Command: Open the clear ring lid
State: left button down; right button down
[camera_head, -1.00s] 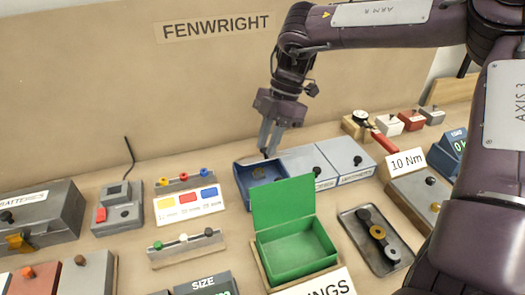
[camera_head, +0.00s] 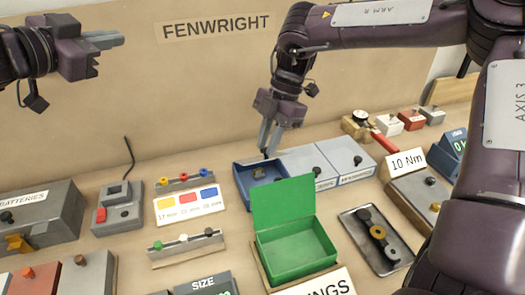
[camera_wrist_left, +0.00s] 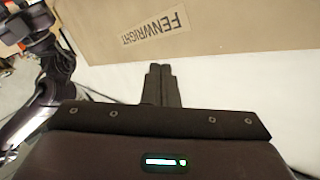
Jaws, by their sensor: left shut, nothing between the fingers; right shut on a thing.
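A green box (camera_head: 297,262) stands open at the front middle, its green panel (camera_head: 283,203) upright at the back. The part of its front label in view reads "INGS". I cannot make out a clear lid. My right gripper (camera_head: 266,153) points down at the back edge of the open blue compartment (camera_head: 240,178). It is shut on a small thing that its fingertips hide. A small brownish item (camera_head: 259,173) lies inside that compartment. My left gripper (camera_head: 120,39) is shut and empty, high at the left before the wall board; its fingers (camera_wrist_left: 161,68) also show in the left wrist view.
Two lidded compartments (camera_head: 305,163) adjoin the blue one. A dark tray (camera_head: 372,257) with round parts lies right of the green box. Colored pegs (camera_head: 184,182), a grey device (camera_head: 118,213) and a batteries box (camera_head: 48,222) stand left. My right arm covers the right side.

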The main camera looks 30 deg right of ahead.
pick_arm(q)
jog(key=s+d+f+m+g+y, duration=0.1)
jog(key=s+d+f+m+g, duration=0.3)
jog(key=s+d, duration=0.7)
pick_arm(e)
jog(key=shift+w+d+f, duration=0.1)
jog(key=shift+f, duration=0.15)
pick_arm(q)
jog(key=s+d+f+m+g+y, duration=0.2)
jog(key=s+f+y, duration=0.1)
jog(key=s+f, duration=0.45)
jog(key=y, duration=0.2)
send_near(271, 159)
jog(key=x, duration=0.5)
jog(key=shift+w+d, duration=0.1)
